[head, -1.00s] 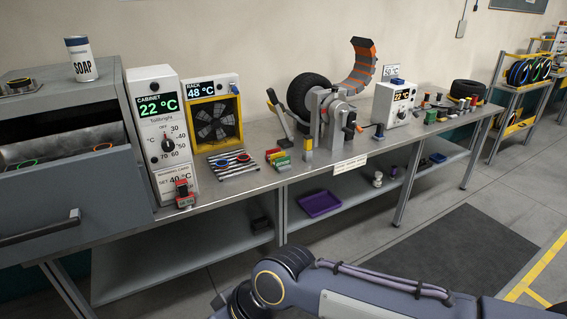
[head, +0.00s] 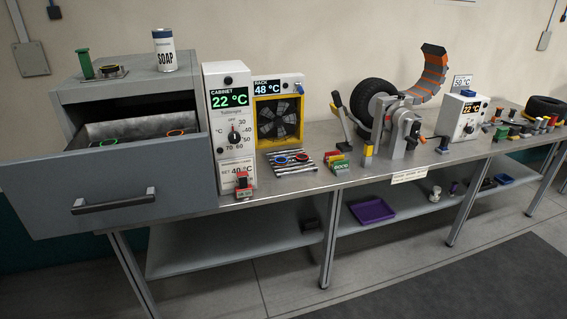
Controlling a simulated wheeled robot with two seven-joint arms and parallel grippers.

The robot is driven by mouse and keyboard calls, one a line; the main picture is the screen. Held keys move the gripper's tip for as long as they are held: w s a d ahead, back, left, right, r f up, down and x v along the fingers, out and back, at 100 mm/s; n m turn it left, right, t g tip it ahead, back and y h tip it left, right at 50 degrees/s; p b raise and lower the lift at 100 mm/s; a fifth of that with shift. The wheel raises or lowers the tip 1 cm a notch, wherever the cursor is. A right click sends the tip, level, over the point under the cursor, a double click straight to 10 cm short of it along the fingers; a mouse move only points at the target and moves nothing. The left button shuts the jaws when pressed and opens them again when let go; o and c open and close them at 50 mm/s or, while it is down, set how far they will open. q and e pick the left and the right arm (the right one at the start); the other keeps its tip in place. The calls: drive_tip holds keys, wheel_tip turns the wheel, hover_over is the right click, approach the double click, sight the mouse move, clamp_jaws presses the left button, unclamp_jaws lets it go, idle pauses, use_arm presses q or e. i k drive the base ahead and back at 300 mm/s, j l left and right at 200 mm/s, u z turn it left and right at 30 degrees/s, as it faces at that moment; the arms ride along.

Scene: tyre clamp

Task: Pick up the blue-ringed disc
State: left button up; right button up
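A small disc with a blue ring (head: 280,160) lies on a striped metal rack (head: 293,168) on the bench, in front of the yellow-framed fan. A red-ringed disc (head: 302,157) lies right beside it on the same rack. A green-ringed disc (head: 108,142) and an orange-ringed disc (head: 176,132) show inside the open drawer of the grey cabinet. A yellow-ringed disc (head: 107,70) lies on a small plate on top of the cabinet. Neither of my grippers is in the head view.
The open drawer (head: 120,195) juts out at the left. The white thermostat box (head: 230,125) stands left of the rack, with a small red device (head: 243,185) before it. Coloured blocks (head: 337,163), a lever and the tyre clamp (head: 393,130) stand to the right.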

sight(279, 161)
drive_tip(key=u, duration=1.15)
drive_tip(key=i+l+u, duration=0.1)
drive_tip(key=l+u, duration=1.1)
drive_tip(key=l, duration=0.15)
drive_tip(key=k+l+u, duration=0.1)
drive_tip(key=l+u, duration=0.3)
drive_tip(key=k+l, duration=0.1)
drive_tip(key=l, duration=0.3)
drive_tip(key=k+l+u, duration=0.1)
drive_tip(key=l, duration=0.3)
drive_tip(key=k+l, duration=0.2)
drive_tip(key=l, duration=0.2)
drive_tip(key=k+l+u, duration=0.1)
drive_tip(key=l, duration=0.3)
drive_tip(key=k+l, duration=0.15)
drive_tip(key=l, duration=0.2)
drive_tip(key=k+l+u, duration=0.1)
drive_tip(key=l, duration=0.3)
drive_tip(key=k, duration=0.05)
